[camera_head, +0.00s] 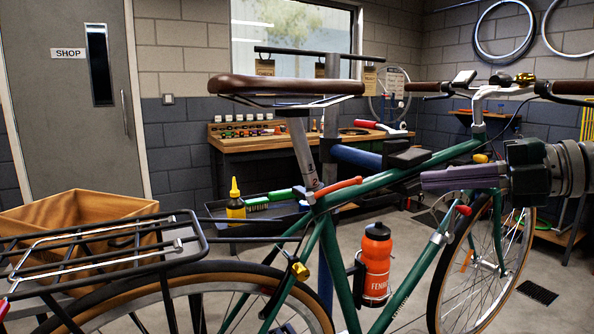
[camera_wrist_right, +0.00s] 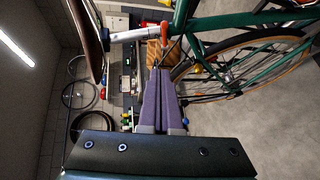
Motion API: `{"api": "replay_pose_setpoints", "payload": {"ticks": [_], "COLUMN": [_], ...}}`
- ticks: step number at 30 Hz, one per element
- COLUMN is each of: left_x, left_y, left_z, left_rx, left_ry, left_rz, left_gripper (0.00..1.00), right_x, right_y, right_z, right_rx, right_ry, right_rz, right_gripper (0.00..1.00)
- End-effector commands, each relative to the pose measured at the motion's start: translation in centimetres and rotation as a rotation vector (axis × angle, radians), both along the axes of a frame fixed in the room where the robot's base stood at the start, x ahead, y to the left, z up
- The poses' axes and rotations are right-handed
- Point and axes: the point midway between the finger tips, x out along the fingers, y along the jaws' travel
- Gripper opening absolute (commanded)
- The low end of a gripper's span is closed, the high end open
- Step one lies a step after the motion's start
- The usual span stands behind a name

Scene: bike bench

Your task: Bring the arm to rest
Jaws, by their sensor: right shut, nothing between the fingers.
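My right gripper (camera_head: 424,181) comes in from the right, in front of the green bicycle (camera_head: 421,255). Its purple fingers are shut with nothing between them. In the right wrist view the fingers (camera_wrist_right: 161,72) lie together and point toward the seat post and the red lever (camera_wrist_right: 165,27). In the head view the fingertips are right of the red-orange lever (camera_head: 338,187) and apart from it. They overlap the green top tube in the picture; I cannot tell the gap in depth. My left gripper is not in view.
The brown saddle (camera_head: 287,86), the rear rack (camera_head: 100,248) and the orange bottle (camera_head: 376,262) are on the bicycle. A wooden crate (camera_head: 60,212) stands at the left. A yellow bottle (camera_head: 235,205) stands on a dark tray. A workbench (camera_head: 225,146) is behind. Bare floor shows at lower right.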

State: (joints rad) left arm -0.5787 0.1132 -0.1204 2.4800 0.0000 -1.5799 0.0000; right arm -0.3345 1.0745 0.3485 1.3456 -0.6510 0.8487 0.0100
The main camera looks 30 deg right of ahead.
Motion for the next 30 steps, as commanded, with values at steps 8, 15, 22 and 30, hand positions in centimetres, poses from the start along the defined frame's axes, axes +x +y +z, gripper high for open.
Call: {"api": "replay_pose_setpoints", "payload": {"ticks": [8, 15, 22, 30], "left_x": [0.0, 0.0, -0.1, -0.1], "left_y": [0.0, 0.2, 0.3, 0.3], "left_z": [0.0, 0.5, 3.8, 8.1], "left_rx": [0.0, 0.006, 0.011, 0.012], "left_ry": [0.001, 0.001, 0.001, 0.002], "left_rz": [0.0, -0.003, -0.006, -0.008], "left_gripper": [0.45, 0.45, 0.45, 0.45], "right_x": [0.0, 0.3, 1.6, -3.6], "right_y": [0.0, 0.3, 2.4, 7.4], "right_z": [0.0, 0.1, -0.2, -4.7], "right_rx": [0.0, 0.027, 0.293, 0.705], "right_ry": [0.0, -0.009, -0.016, 0.302], "right_rz": [0.0, -0.034, -0.381, -0.97], "right_gripper": [0.0, 0.0, 0.0, 0.0]}}
